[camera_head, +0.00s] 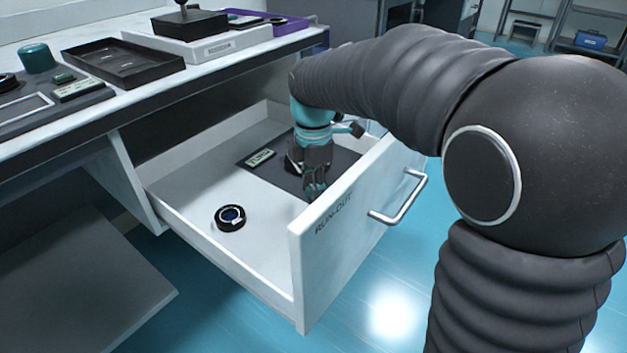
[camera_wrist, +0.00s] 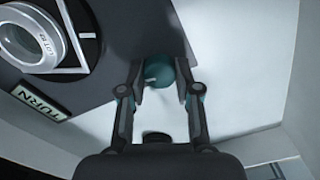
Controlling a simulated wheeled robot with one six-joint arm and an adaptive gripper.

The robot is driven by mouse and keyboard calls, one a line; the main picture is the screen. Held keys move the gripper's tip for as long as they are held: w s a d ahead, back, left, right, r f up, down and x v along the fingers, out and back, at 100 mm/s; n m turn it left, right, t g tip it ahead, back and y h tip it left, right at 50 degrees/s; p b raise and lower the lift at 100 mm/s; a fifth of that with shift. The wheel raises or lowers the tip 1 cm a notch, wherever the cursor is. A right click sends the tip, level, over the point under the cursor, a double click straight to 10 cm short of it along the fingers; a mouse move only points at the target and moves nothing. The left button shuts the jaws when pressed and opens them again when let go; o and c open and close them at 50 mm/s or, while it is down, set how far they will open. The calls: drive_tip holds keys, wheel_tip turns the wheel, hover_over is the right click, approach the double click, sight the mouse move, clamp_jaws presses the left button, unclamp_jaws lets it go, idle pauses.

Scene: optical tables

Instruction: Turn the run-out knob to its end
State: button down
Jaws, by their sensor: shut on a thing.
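The open drawer (camera_head: 190,190) is marked RUN-OUT on its front. A dark plate (camera_head: 345,160) lies in it with a TURN label (camera_head: 261,157); the label also shows in the wrist view (camera_wrist: 42,103). My gripper (camera_head: 315,184) reaches down over the plate near the drawer front. In the wrist view my gripper (camera_wrist: 160,88) has its two fingers on either side of a round teal knob (camera_wrist: 160,71) with a pale mark, and is shut on it. The head view does not show the knob clearly behind the fingers.
A silver ring marked LOT (camera_wrist: 35,38) sits on the plate beside white lines. A black round piece with a blue centre (camera_head: 231,217) lies on the drawer floor. The drawer front with its handle (camera_head: 400,200) rises close to my gripper. Trays (camera_head: 122,62) stand on the tabletop.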

drive_tip(key=m+p, duration=0.2)
drive_tip(key=m, duration=0.2)
drive_tip(key=shift+r+m, duration=0.15)
drive_tip(key=shift+m, duration=0.15)
drive_tip(key=m+p, duration=0.2)
drive_tip(key=m, duration=0.1)
drive_tip(key=shift+m, duration=0.4)
drive_tip(key=m+p, duration=0.1)
drive_tip(key=m, duration=0.3)
drive_tip(key=shift+w+p, duration=0.1)
drive_tip(key=shift+p, duration=0.2)
drive_tip(key=m+p, duration=0.1)
drive_tip(key=m, duration=0.3)
drive_tip(key=m+p, duration=0.1)
drive_tip(key=m, duration=0.3)
drive_tip(key=shift+m, duration=0.3)
drive_tip(key=m+p, duration=0.1)
drive_tip(key=m, duration=0.2)
drive_tip(key=shift+d+m, duration=0.1)
drive_tip(key=shift+m, duration=0.2)
drive_tip(key=m, duration=0.3)
drive_tip(key=shift+m+p, duration=0.3)
drive_tip(key=shift+m, duration=1.9)
drive_tip(key=shift+p, duration=0.3)
